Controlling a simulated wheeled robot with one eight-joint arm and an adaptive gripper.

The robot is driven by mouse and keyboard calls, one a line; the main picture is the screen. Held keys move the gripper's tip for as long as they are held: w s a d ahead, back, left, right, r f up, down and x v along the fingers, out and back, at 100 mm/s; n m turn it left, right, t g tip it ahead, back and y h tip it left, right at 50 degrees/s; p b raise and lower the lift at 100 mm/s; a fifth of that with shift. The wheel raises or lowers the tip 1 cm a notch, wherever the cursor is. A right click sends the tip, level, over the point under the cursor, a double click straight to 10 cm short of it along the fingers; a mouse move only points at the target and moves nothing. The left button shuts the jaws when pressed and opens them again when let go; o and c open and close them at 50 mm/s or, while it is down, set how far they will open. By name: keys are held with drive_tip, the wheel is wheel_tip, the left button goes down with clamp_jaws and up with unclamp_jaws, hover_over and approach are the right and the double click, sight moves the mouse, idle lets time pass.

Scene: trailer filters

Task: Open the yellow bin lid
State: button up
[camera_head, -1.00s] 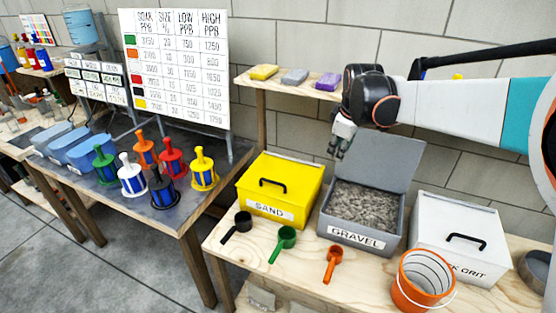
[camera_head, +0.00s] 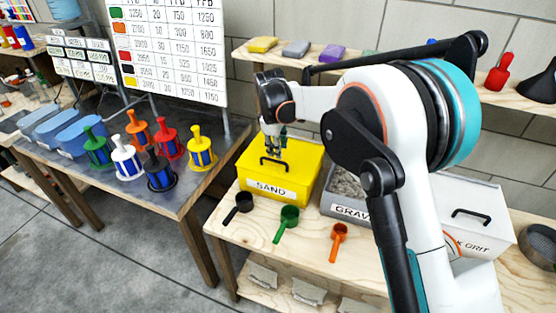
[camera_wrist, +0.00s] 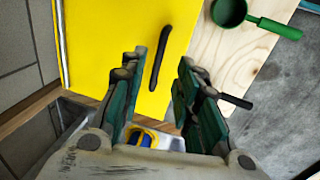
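The yellow bin (camera_head: 270,185), marked SAND, stands on the wooden bench with its lid (camera_head: 303,158) shut. A black handle (camera_head: 274,161) sits on top of the lid. My gripper (camera_head: 274,143) is above the lid, close to the handle. In the wrist view my gripper (camera_wrist: 155,95) is open, with its fingers apart and nothing between the tips. The black handle (camera_wrist: 160,58) shows just beyond the fingertips, nearer the left finger, on the yellow lid (camera_wrist: 100,35). I cannot tell whether a finger touches the handle.
The grey GRAVEL bin (camera_head: 335,205) stands open to the right, partly behind my arm. The closed white grit bin (camera_head: 480,235) is further right. Black (camera_head: 240,205), green (camera_head: 287,222) and orange (camera_head: 338,240) scoops lie in front. A shelf (camera_head: 350,65) is above.

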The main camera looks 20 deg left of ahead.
sight(279, 161)
drive_tip(key=f, duration=0.3)
drive_tip(key=w+f+b, duration=0.1)
drive_tip(key=f, duration=0.1)
drive_tip(key=shift+w+d+f, duration=0.1)
drive_tip(key=shift+f, duration=0.3)
clamp_jaws()
